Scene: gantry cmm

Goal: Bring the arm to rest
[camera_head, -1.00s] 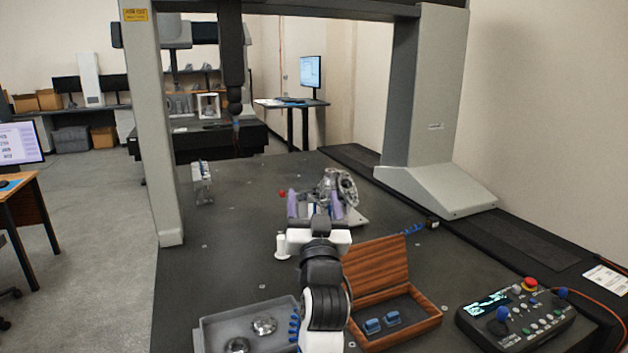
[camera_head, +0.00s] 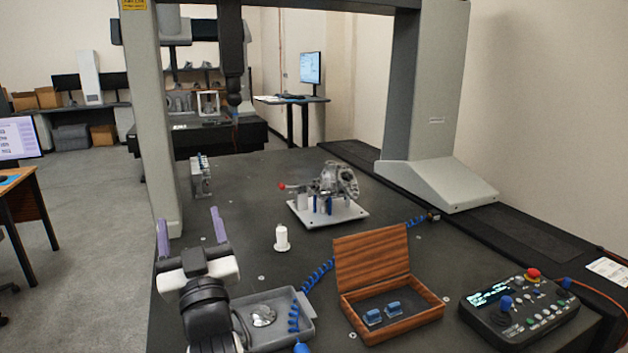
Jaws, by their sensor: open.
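My gripper (camera_head: 190,235) is at the lower left, over the left front part of the dark measuring table (camera_head: 262,185). Its two purple fingers stand wide apart with nothing between them. My white and black wrist and forearm reach up from the bottom edge and cover part of a grey tray (camera_head: 303,306). A metal part (camera_head: 263,315) lies in the tray.
A metal casting (camera_head: 337,181) stands on a white fixture plate (camera_head: 345,214). A white post (camera_head: 281,238), an open wooden box (camera_head: 390,325) with blue pieces and a control panel (camera_head: 520,308) stand nearby. The gantry's left column (camera_head: 152,130) rises close behind my gripper.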

